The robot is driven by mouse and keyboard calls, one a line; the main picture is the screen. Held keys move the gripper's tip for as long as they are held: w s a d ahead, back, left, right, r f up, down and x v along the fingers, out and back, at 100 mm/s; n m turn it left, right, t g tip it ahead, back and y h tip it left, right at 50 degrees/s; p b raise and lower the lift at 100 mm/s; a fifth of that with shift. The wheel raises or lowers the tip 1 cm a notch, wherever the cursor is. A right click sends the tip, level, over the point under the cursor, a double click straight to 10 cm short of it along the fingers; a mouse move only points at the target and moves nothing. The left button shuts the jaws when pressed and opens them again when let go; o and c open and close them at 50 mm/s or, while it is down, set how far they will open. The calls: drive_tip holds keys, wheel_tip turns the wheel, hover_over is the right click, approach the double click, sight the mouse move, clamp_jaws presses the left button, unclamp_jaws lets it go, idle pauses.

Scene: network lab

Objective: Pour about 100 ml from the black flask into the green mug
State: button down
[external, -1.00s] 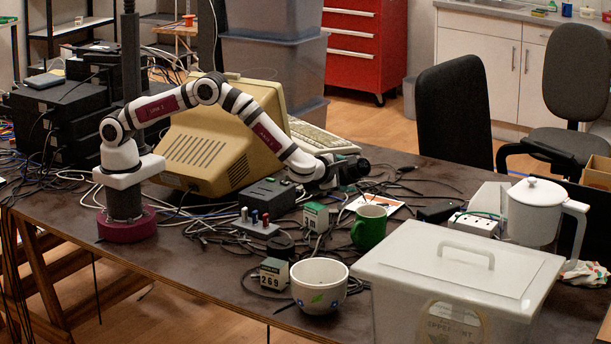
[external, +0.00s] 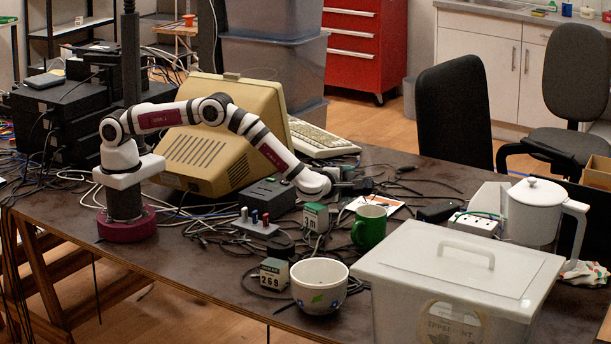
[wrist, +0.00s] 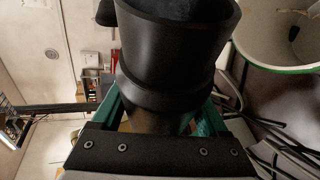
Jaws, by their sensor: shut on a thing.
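The black flask (wrist: 173,60) is held between the teal fingers of my gripper (wrist: 160,118) in the wrist view. Its wide mouth is at the top of that picture, and the flask appears tipped well over. In the external view the flask (external: 363,185) is a small dark shape at the end of my gripper (external: 346,187). The green mug (external: 369,227) stands upright on the table, below and just in front of the flask. Its pale inside and green rim (wrist: 285,69) show at the right of the wrist view, with a small dark patch inside. I cannot make out any stream.
A white lidded jug (external: 535,212) is at the right. A beige monitor (external: 205,160) is beside my arm. Cables cover much of the table.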

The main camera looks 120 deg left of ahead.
drive_tip(key=shift+w+f, duration=0.1)
drive_tip(key=shift+f, duration=0.05)
drive_tip(key=shift+m, duration=0.4)
drive_tip(key=shift+s+a, duration=0.15)
drive_tip(key=shift+s, duration=0.3)
idle(0.3)
drive_tip(key=shift+g, duration=0.4)
idle(0.9)
drive_tip(key=shift+s+r+n+t, duration=0.35)
drive_tip(key=shift+n+t, duration=0.15)
drive_tip(key=shift+s+r+n+h, duration=0.25)
drive_tip(key=shift+r+n+h, duration=0.05)
drive_tip(key=shift+r+n, duration=0.15)
drive_tip(key=shift+w+n+t, duration=0.1)
drive_tip(key=shift+n+t, duration=0.15)
drive_tip(key=shift+t, duration=0.05)
drive_tip(key=shift+r, duration=0.1)
idle(0.9)
